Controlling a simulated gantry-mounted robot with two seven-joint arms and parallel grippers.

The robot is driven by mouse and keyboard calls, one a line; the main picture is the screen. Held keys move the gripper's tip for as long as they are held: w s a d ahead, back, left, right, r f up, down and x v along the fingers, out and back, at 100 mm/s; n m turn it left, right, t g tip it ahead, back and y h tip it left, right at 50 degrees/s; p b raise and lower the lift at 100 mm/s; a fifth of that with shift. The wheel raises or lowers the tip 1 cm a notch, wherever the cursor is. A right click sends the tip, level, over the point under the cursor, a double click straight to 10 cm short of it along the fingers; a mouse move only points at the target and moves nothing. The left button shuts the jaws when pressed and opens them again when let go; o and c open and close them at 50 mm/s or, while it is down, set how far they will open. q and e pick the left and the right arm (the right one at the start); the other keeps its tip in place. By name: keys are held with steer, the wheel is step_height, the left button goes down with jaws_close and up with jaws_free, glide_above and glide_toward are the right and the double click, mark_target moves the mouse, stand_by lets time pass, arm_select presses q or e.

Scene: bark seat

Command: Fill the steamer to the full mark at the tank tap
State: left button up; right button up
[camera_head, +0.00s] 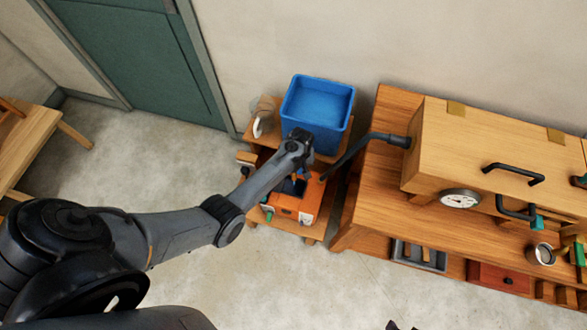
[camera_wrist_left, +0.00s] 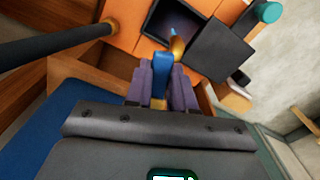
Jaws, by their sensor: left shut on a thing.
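The orange steamer (camera_head: 285,206) stands on a low wooden stand, below the blue water tank (camera_head: 318,98). My left gripper (camera_head: 299,150) is at the front of the tank, above the steamer. In the left wrist view its fingers (camera_wrist_left: 160,85) are shut on a blue tap lever (camera_wrist_left: 160,62). A brass spout (camera_wrist_left: 178,46) points at the steamer's dark opening, with a faint pale-blue streak below it. A black flap (camera_wrist_left: 222,50) stands beside the opening on the orange body (camera_wrist_left: 122,22). I cannot read a full mark. Dark tips at the head view's bottom edge may be my right gripper (camera_head: 402,326).
A black hose (camera_head: 352,152) runs from the wooden box (camera_head: 480,150) towards the steamer. A clear jug (camera_head: 262,112) stands left of the tank. A dial gauge (camera_head: 460,200) is on the box front. The wooden bench (camera_head: 378,205) is at right; open floor lies in front.

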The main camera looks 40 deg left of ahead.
arm_select(q)
steer(key=w+n, duration=0.1)
steer(key=n, duration=0.2)
steer(key=w+d+n+b, duration=0.1)
steer(key=n, duration=0.2)
steer(key=w+n, duration=0.1)
steer(key=n, duration=0.1)
steer(key=shift+w+d+r+n, duration=0.1)
steer(key=shift+d+r+n, duration=0.05)
steer(key=shift+n, duration=0.25)
stand_by(6.8)
